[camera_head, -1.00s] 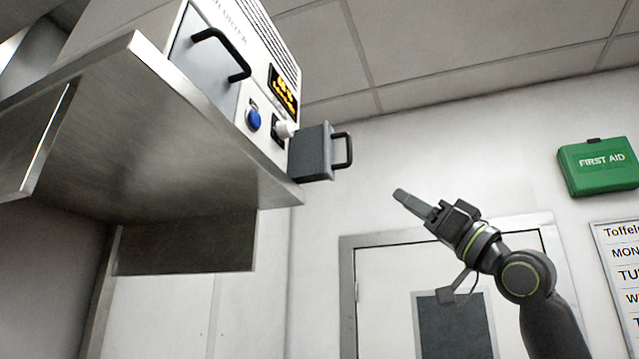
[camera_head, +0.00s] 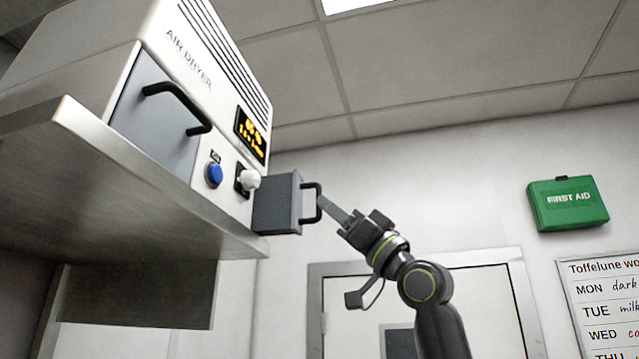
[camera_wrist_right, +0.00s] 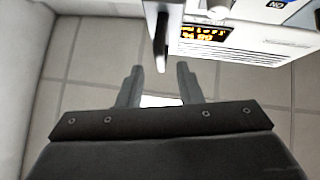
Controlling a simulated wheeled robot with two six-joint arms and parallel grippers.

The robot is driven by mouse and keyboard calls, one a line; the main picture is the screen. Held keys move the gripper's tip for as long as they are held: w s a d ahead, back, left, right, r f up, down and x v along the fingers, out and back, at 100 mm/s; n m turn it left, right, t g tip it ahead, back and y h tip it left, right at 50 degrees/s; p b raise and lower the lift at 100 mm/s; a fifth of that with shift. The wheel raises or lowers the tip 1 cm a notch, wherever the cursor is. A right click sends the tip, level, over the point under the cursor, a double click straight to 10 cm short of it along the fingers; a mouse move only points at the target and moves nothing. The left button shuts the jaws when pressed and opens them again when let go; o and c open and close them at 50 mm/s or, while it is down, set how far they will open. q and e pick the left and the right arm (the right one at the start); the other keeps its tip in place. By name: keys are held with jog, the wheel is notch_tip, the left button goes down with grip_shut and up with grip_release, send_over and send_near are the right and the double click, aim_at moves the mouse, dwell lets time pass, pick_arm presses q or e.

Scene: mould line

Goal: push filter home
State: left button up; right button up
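The filter (camera_head: 277,204) is a dark grey block with a black loop handle (camera_head: 317,203). It sticks out of the right side of the white air dryer (camera_head: 188,45). My right gripper (camera_head: 325,204) points up and left, its tips at the handle in the head view. In the right wrist view the gripper (camera_wrist_right: 159,72) is open, with a gap between its two fingers. The dark handle (camera_wrist_right: 161,46) lies just ahead of the gap, and I cannot tell whether a finger touches it. My left gripper is not in view.
The dryer stands on a metal shelf (camera_head: 130,175). Its front has a black handle, an amber display (camera_head: 251,136), a blue button (camera_head: 214,174) and a white knob (camera_head: 250,180). A green first aid box (camera_head: 568,204) hangs on the wall at right, above a whiteboard (camera_head: 603,305).

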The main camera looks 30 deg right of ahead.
aim_at(319, 212)
jog(key=shift+p+x, duration=1.15)
jog(key=shift+x, duration=1.1)
jog(key=shift+c, duration=0.2)
jog(key=shift+a, duration=0.1)
grip_shut()
